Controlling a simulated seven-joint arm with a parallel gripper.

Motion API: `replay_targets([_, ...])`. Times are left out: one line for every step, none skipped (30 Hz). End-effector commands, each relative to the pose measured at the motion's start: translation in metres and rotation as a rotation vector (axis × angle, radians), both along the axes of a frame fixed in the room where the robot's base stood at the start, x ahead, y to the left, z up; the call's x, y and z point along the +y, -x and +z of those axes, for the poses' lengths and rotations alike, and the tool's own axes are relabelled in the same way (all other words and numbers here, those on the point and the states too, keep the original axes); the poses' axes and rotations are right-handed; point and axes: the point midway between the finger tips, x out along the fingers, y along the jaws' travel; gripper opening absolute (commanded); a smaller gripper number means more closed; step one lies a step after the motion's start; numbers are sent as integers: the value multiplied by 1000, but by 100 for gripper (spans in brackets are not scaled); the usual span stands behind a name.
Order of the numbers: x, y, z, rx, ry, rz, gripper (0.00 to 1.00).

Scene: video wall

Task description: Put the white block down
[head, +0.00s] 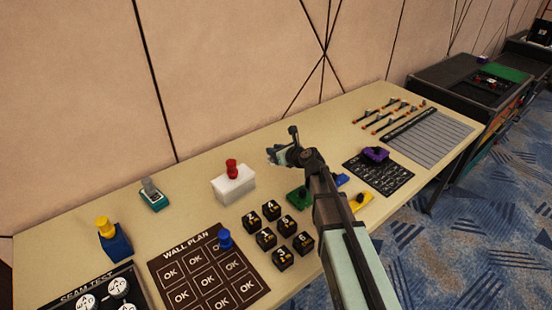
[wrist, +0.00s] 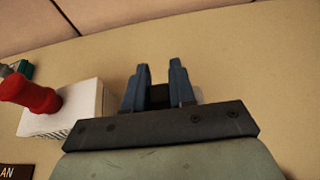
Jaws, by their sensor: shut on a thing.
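The white block (head: 233,188) stands on the table with a red knob (head: 232,168) on its top. It also shows at the left in the wrist view (wrist: 75,110), with the red knob (wrist: 30,96) leaning toward the left edge. My gripper (head: 279,154) is to the right of and behind the white block in the head view, apart from it. In the wrist view my gripper's two blue fingers (wrist: 160,84) are shut on a small dark thing (wrist: 159,96). Most of this dark thing is hidden, and I cannot tell what it is.
Several black numbered cubes (head: 266,238) stand in front of the white block, beside the wall plan board (head: 208,276). A teal block with a grey knob (head: 153,196) stands to the left. The tabletop (head: 195,207) between it and the white block is bare.

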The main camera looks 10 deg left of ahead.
Motion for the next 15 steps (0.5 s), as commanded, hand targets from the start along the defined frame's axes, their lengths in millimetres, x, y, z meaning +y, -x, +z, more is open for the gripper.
replay_targets([-1,0,4,0,-1,-1,0])
replay_targets([-2,-1,5,0,0,-3,0])
replay_targets([-5,-2,7,-1,1,-7,0])
replay_targets([-9,-3,8,-1,1,-11,0])
replay_targets([-13,-5,9,-1,1,-18,0])
replay_targets([-21,-8,10,-1,1,-28,0])
replay_targets([-28,-11,10,-1,1,-37,0])
replay_targets([-36,-14,11,-2,0,-48,0])
replay_targets([-47,-20,12,-3,0,-63,0])
replay_targets([-57,-25,12,-3,0,-75,0])
replay_targets([-64,-31,13,-3,-1,-86,0])
replay_targets([-77,-39,13,-5,-1,-103,0])
replay_targets([-84,-46,14,-4,-4,-113,0])
replay_targets([-92,-52,14,-5,-7,-122,0])
replay_targets([-100,-59,15,-3,-11,-131,0])
